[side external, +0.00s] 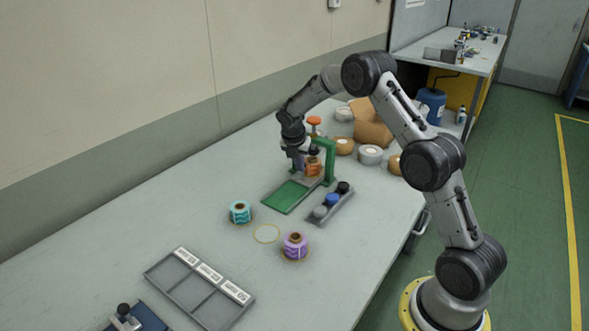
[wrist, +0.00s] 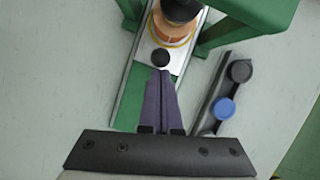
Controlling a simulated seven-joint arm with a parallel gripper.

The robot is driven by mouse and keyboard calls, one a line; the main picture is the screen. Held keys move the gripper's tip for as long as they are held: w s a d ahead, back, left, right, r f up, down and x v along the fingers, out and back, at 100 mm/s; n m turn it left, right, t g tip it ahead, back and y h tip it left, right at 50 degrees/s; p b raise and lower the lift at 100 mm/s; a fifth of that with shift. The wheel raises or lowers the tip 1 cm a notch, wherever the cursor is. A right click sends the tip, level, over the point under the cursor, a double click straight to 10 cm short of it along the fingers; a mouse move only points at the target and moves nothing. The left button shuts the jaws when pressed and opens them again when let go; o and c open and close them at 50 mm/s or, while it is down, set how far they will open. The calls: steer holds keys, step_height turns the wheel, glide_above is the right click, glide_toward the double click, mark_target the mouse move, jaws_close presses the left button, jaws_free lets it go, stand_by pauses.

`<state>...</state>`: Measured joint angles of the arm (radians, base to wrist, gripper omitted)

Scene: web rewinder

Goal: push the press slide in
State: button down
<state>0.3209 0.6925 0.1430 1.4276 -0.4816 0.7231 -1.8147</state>
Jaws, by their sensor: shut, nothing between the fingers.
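The press is a green frame (side external: 330,163) standing on a green base plate (side external: 288,197), with an orange-red knob (side external: 313,121) on top. In the wrist view the press slide (wrist: 141,58) is a silver plate with a small black knob (wrist: 160,57) at its near end. An orange roll (wrist: 174,30) sits on the slide by the frame; it also shows in the side view (side external: 313,168). My gripper (wrist: 160,72) is shut and empty, its fingertips right at the black knob. I cannot tell whether they touch. The gripper also shows above the base plate in the side view (side external: 298,164).
A narrow tray (wrist: 204,117) with black, blue and grey caps lies right of the press. A teal roll (side external: 240,212) and a purple roll (side external: 295,246) stand nearer. A grey compartment tray (side external: 187,293) is at the front; brown and white rolls (side external: 370,155) lie behind. The table's left side is clear.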

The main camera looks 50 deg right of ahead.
steer(key=shift+d, duration=0.25)
steer(key=a, duration=0.2)
steer(key=s+a, duration=0.1)
steer(key=a, duration=0.1)
steer(key=shift+a, duration=0.2)
steer(key=s+a+r+t, duration=0.1)
steer(key=s+a+r, duration=0.15)
steer(key=r, duration=0.75)
steer(key=s+a+r+t, duration=0.1)
steer(key=a+r, duration=0.3)
steer(key=r, duration=0.6)
steer(key=s+a+r+m+t+y, duration=0.15)
steer(key=s+a+r+m, duration=0.4)
steer(key=s, duration=0.55)
steer(key=s+a+f+m+y, duration=0.1)
steer(key=s+a+f+m, duration=0.2)
steer(key=s+m, duration=0.4)
steer(key=s+a+f+m+y, duration=0.1)
steer(key=s+a+f+m, duration=0.2)
steer(key=s+a+m, duration=0.2)
steer(key=s+m+t, duration=0.1)
steer(key=s+m, duration=0.2)
steer(key=s, duration=0.4)
steer(key=shift+y, duration=0.35)
